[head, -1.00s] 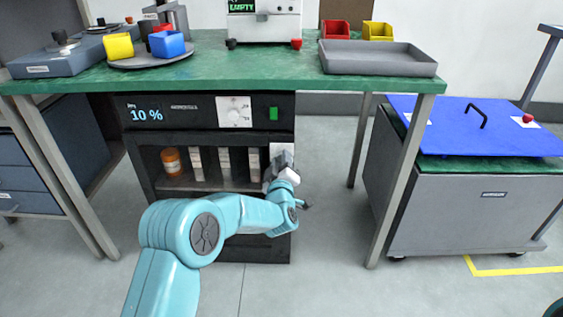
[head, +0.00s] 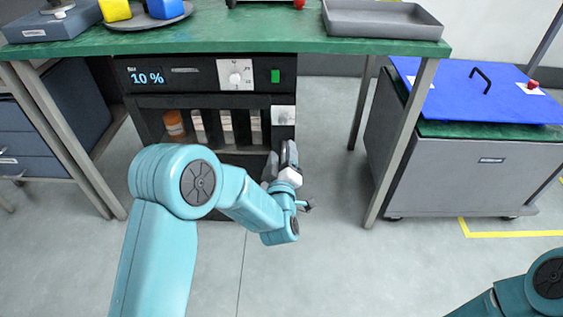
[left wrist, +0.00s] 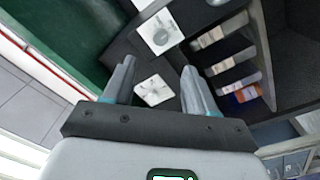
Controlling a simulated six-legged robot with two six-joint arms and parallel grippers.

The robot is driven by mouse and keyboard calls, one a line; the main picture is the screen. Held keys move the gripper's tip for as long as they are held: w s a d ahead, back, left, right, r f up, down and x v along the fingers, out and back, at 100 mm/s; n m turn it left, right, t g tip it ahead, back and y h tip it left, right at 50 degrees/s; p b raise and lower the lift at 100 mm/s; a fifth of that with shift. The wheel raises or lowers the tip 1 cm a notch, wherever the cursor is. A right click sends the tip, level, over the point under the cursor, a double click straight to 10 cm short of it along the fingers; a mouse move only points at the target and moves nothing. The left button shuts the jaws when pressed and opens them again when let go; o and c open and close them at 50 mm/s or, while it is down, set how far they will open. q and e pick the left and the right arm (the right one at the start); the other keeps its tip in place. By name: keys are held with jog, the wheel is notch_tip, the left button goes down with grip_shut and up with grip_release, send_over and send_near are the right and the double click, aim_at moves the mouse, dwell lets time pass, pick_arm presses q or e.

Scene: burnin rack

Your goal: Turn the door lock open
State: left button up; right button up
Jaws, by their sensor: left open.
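The door lock is a white plate (head: 283,115) at the right end of the dark cabinet's shelf front. It also shows in the left wrist view as a white plate with a grey round knob (left wrist: 164,36), beyond the fingertips. My left gripper (head: 284,155) is below the lock plate in the head view, apart from it in the picture. In the left wrist view my left gripper (left wrist: 158,75) is open and empty, with the dial plate (left wrist: 153,91) showing between its fingers. My right arm shows at the lower right; its gripper is out of view.
The cabinet (head: 205,100) stands under a green-topped bench (head: 240,42). Its panel has a display, a dial (head: 235,75) and a green button (head: 275,76). Behind the front are an orange jar (head: 174,125) and several white-labelled items. A blue-topped cart (head: 490,165) stands at right.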

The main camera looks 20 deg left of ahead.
pick_arm(q)
jog(key=v, duration=0.4)
dwell(0.3)
jog(key=s+a+f+m+g+h, duration=0.1)
jog(key=s+a+f+g, duration=0.2)
jog(key=f, duration=0.5)
jog(key=s+a+f+m+g+h, duration=0.1)
jog(key=s+a+f+g, duration=0.25)
jog(key=f, duration=0.45)
jog(key=s+d+f+m+g+h, duration=0.2)
jog(key=s+d+f+m+g, duration=0.15)
jog(key=s, duration=0.35)
jog(key=s+d+f+m+g+h, duration=0.2)
jog(key=s+d+f+g+h, duration=0.15)
jog(key=s, duration=0.45)
jog(key=s+d+f+m+g+h, duration=0.2)
jog(key=s+d+f+g, duration=0.2)
jog(key=s, duration=0.3)
notch_tip(320, 180, up, 31)
jog(key=s+p, duration=0.1)
jog(key=p, duration=3)
jog(key=shift+f, duration=0.15)
